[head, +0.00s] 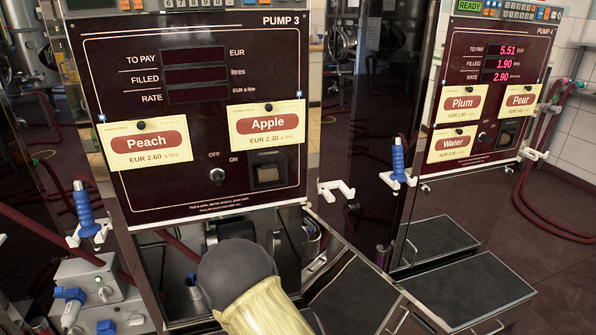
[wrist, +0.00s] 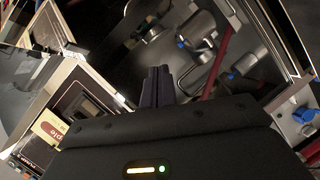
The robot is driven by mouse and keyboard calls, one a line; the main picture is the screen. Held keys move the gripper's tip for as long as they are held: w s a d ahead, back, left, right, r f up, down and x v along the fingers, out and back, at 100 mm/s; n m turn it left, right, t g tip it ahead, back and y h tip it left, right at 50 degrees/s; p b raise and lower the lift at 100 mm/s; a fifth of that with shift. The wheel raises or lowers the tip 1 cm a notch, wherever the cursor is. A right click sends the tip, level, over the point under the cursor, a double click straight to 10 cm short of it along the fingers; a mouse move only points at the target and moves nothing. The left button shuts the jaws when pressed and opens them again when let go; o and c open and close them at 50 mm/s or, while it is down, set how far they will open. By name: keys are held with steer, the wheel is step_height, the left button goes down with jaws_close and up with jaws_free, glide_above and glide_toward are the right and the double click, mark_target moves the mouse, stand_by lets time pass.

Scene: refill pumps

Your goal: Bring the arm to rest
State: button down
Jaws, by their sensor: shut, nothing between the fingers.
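My gripper (wrist: 157,85) shows in the wrist view, with its two dark fingers together and nothing between them. It is over the open lower part of the Pump 3 cabinet, and the fingers do not visibly touch anything. In the head view, part of my arm with a dark rounded joint rises at the bottom centre, in front of Pump 3 (head: 205,62). My gripper cannot be made out in that view.
Pump 4 (head: 490,35) stands to the right, its display lit. Blue-handled nozzles hang at the left (head: 84,208) and centre (head: 398,160). Metal fittings (wrist: 200,32) and a red hose (wrist: 218,62) lie beyond my fingers.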

steer(key=s+d+r+m+g, duration=0.3)
steer(key=d+r+m+g, duration=0.35)
steer(key=d, duration=0.45)
steer(key=s+d+r+m+g, duration=0.3)
steer(key=s+d, duration=0.3)
steer(key=s, duration=0.2)
steer(key=s+d+r+m+g, duration=0.3)
steer(key=s+d, duration=0.3)
steer(key=s, duration=0.1)
steer(key=w+p+v, duration=0.3)
steer(key=p+v, duration=1.2)
steer(key=w+r+p+v, duration=0.1)
steer(key=w+p+v, duration=0.2)
steer(key=p+v, duration=1.2)
steer(key=shift+s+a+r+p, duration=0.15)
steer(key=shift+a+r+p, duration=0.25)
steer(key=shift+a+p, duration=0.15)
